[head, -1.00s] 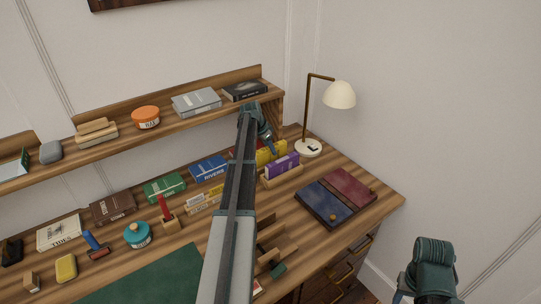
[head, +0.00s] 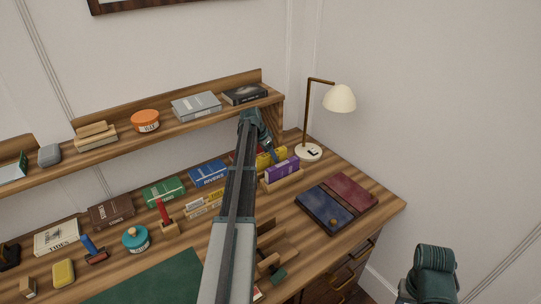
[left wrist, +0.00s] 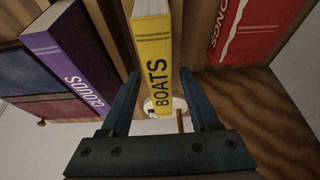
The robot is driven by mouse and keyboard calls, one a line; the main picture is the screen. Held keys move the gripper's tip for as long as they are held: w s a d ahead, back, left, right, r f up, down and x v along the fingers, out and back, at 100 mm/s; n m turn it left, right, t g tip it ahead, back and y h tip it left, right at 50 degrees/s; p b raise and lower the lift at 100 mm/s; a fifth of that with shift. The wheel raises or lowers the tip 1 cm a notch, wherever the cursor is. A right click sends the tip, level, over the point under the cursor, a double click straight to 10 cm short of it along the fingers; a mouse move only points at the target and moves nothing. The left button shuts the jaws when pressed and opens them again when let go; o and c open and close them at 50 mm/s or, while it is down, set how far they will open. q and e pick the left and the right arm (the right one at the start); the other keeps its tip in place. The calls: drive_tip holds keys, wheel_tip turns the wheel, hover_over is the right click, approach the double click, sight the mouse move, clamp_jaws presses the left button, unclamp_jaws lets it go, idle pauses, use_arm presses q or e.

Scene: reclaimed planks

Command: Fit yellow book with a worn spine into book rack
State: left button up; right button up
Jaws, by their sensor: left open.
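The yellow book, lettered BOATS (left wrist: 154,60), stands between the two fingers of my left gripper (left wrist: 165,95) in the left wrist view. The fingers are open, with a gap on each side of the spine. In the head view the yellow book (head: 264,159) is partly hidden by my left gripper (head: 272,152). The wooden book rack (head: 269,186) holds a purple book (head: 282,170), which also shows left of the yellow one in the left wrist view (left wrist: 70,50). My right arm's teal end (head: 435,265) is at the lower right, its fingers not visible.
A red book (left wrist: 245,30) lies close to the right finger. A lamp (head: 308,152) stands behind the rack, and blue (head: 323,207) and red (head: 352,189) books lie to its right. The shelf (head: 190,122) runs above the desk. My left arm hides part of the desk.

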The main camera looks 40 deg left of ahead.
use_arm(q)
drive_tip(key=p+v, duration=1.1)
drive_tip(key=v, duration=0.1)
drive_tip(key=shift+r, duration=0.2)
drive_tip(key=shift+s, duration=0.1)
drive_tip(key=s+d+f+g, duration=0.1)
drive_tip(key=s+d, duration=0.1)
drive_tip(key=d, duration=1.5)
drive_tip(key=s+d+f+g, duration=0.1)
drive_tip(key=s+d+g, duration=0.1)
drive_tip(key=d, duration=1.5)
drive_tip(key=s+d+g+y, duration=0.1)
drive_tip(key=s+d+y, duration=0.1)
drive_tip(key=s+d, duration=1.7)
drive_tip(key=shift+s+d+r+m, duration=0.2)
drive_tip(key=shift+s+d+m, duration=0.15)
drive_tip(key=shift+d, duration=0.7)
